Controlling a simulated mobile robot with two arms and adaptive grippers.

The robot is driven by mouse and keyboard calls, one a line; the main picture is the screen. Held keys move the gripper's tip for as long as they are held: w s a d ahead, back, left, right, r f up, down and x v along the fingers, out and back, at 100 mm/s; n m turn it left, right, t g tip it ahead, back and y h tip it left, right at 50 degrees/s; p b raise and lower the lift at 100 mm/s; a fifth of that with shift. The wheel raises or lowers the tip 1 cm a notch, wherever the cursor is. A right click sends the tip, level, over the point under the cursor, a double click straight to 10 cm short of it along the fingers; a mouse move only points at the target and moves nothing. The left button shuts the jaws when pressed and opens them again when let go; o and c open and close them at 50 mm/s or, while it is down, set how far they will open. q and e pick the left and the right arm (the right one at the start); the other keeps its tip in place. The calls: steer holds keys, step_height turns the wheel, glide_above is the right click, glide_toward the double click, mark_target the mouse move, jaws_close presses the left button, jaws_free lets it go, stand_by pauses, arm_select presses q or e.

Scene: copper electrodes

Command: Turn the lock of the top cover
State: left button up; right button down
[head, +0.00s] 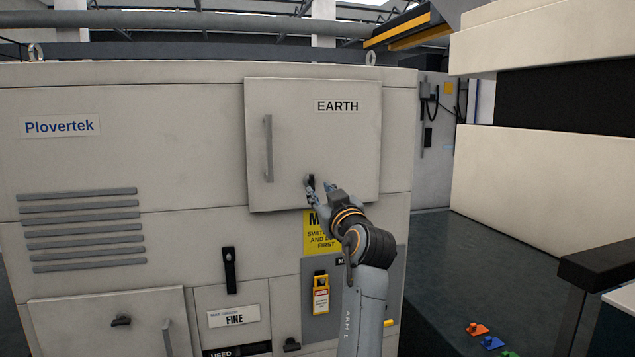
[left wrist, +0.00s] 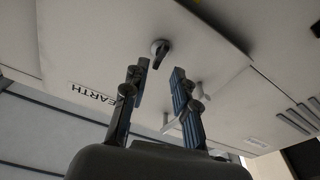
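The top cover (head: 215,100) is a pale panel door labelled EARTH, with a vertical grey handle (head: 268,148) on its left side. Its lock (head: 310,184) is a small dark knob near the bottom edge of the cover. In the left wrist view the lock (left wrist: 159,48) shows just beyond my fingertips, apart from them. My left gripper (head: 321,187) is beside the lock in the head view. In the left wrist view its two blue-grey fingers (left wrist: 160,70) are spread with nothing between them. My right gripper is not in view.
Below the cover are a yellow warning sign (head: 320,236), a black latch (head: 229,270) and a yellow tagged lock (head: 321,293). Several coloured pieces (head: 480,329) lie on the floor at the right. A dark railing (head: 590,265) stands at the far right.

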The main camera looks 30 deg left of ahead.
mark_target(313, 184)
arm_select(q)
steer(key=p+x, duration=0.1)
steer(key=x, duration=0.2)
steer(key=shift+w+a+r+p, duration=0.1)
steer(key=shift+a+r+p, duration=0.1)
steer(key=shift+p, duration=0.15)
steer(key=shift+f, duration=0.25)
steer(key=shift+w+b, duration=0.1)
steer(key=shift+b, duration=0.2)
steer(key=shift+a+r, duration=0.1)
steer(key=shift+a, duration=0.05)
steer(key=shift+w+a, duration=0.1)
steer(key=shift+w, duration=0.05)
jaws_close()
